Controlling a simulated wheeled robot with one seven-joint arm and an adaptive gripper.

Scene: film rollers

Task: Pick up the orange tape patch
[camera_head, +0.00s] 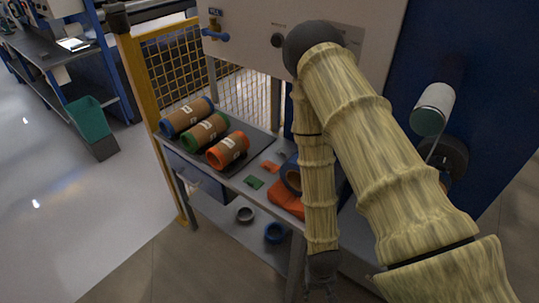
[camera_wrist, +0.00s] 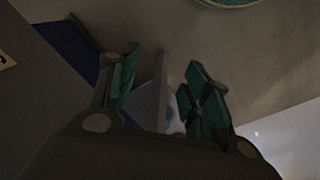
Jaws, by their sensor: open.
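A small orange tape patch (camera_head: 270,167) lies flat on the grey table (camera_head: 236,181), to the right of the orange-ended roller. A green patch (camera_head: 254,182) lies just in front of it. My gripper (camera_head: 322,290) hangs low at the front of the table, to the right of the patch and well apart from it. In the wrist view my gripper (camera_wrist: 160,88) has its two green-padded fingers spread, with nothing held between them. The orange patch does not show in the wrist view.
Three brown rollers with blue, green and orange (camera_head: 228,151) ends lie on a dark mat at the table's left. A larger orange item (camera_head: 287,198) lies beside my arm, partly hidden. A grey ring (camera_head: 245,215) and a blue ring (camera_head: 275,233) sit on the lower shelf.

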